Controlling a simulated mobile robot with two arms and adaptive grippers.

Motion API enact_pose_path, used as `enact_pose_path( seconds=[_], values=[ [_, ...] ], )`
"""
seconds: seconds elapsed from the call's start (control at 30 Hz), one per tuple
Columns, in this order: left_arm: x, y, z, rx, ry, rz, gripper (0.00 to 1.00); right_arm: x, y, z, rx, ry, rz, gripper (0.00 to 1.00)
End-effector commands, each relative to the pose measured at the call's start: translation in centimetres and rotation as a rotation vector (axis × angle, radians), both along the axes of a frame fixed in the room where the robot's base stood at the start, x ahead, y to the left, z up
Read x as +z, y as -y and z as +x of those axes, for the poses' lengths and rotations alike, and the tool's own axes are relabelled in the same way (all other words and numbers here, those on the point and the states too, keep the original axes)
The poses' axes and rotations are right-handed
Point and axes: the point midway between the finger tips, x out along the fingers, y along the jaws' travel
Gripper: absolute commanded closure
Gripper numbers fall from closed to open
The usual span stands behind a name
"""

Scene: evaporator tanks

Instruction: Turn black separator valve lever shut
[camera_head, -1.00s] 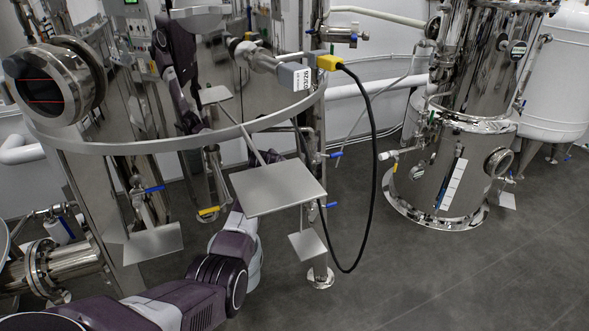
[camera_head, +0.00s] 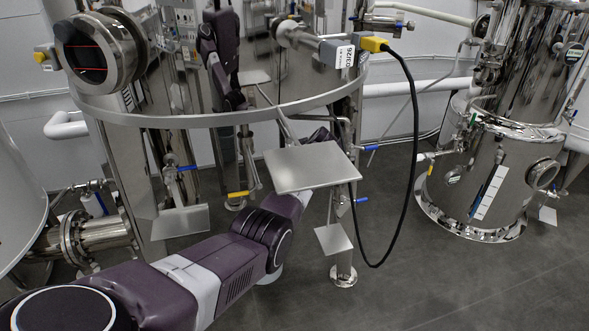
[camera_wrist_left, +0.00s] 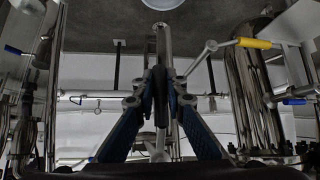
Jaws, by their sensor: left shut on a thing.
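In the left wrist view my left gripper (camera_wrist_left: 161,80) has its blue-sided fingers closed on a dark, narrow piece, which looks like the black valve lever (camera_wrist_left: 161,101). A metal stem (camera_wrist_left: 161,45) shows just beyond the fingertips. In the head view my purple left arm reaches in from the lower left. Its wrist goes behind a square metal plate (camera_head: 312,168), so gripper and lever are hidden there. My right gripper is in neither view.
A yellow lever (camera_head: 239,194) and blue levers (camera_head: 362,200) sit on pipes around the shiny tank. A black cable (camera_head: 413,125) hangs from the yellow-ended connector to the right of the plate. The grey floor (camera_head: 450,280) at lower right is clear.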

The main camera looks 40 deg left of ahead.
Motion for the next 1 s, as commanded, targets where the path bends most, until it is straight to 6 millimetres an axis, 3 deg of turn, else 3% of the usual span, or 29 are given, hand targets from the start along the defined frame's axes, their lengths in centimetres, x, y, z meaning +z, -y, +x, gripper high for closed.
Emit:
enact_pose_path(
  seconds=[0.5,0.53,0.7,1.0],
  values=[
    [-0.14,-0.29,-0.31,0.001,-0.022,0.016,1.0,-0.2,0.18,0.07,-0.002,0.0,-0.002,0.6],
    [-0.14,-0.29,-0.31,0.001,-0.022,0.016,0.88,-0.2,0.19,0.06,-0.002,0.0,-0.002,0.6],
    [-0.11,-0.25,-0.26,0.001,-0.02,0.014,0.71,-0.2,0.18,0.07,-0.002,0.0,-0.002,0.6],
    [0.02,-0.1,-0.18,0.0,-0.016,0.012,0.71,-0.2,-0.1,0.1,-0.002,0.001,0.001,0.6]
  ],
)
